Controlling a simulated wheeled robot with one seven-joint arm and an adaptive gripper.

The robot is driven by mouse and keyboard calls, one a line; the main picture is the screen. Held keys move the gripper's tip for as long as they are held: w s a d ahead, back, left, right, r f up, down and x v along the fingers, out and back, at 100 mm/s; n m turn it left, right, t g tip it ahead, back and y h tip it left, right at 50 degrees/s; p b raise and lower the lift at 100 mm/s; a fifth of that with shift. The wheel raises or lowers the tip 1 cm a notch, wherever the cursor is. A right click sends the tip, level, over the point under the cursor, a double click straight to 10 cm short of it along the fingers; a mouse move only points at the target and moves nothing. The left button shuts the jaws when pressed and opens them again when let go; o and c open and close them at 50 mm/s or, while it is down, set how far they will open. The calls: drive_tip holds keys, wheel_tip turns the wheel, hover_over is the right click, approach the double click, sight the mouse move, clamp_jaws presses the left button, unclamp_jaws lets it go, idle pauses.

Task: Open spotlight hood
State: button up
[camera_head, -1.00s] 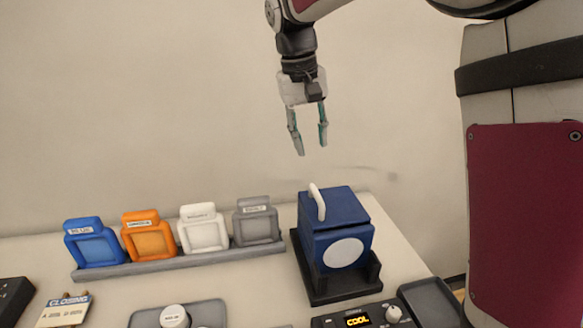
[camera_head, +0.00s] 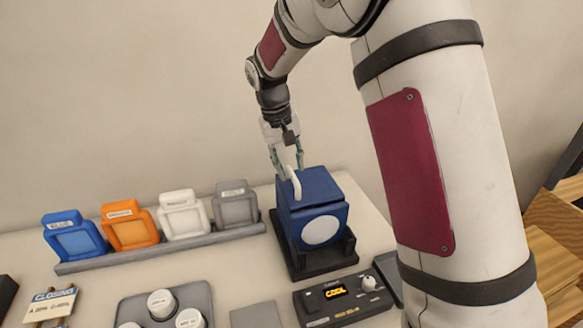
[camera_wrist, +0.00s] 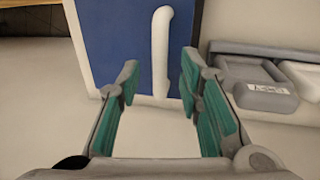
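The spotlight (camera_head: 312,212) is a blue box with a round white lens on its front, sitting in a black stand (camera_head: 330,262). Its blue hood (camera_head: 318,184) lies flat on top and looks closed. A white curved handle (camera_head: 294,182) stands up at the hood's left side; it also shows in the wrist view (camera_wrist: 160,50). My gripper (camera_head: 287,174) is right at the handle, pointing down. In the wrist view my gripper (camera_wrist: 160,85) is open, with its green-padded fingers apart on either side of the handle's near end. No finger visibly touches the handle.
A grey rack (camera_head: 160,250) left of the spotlight holds blue, orange, white and grey frames. In front are a tray (camera_head: 190,292) with white knobs and a control box (camera_head: 340,298) reading "COOL". The space above the spotlight is otherwise clear.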

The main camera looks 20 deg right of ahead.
drive_tip(key=shift+d+f, duration=0.15)
drive_tip(key=shift+f, duration=0.65)
drive_tip(key=shift+c, duration=0.5)
clamp_jaws()
drive_tip(key=shift+r, duration=0.1)
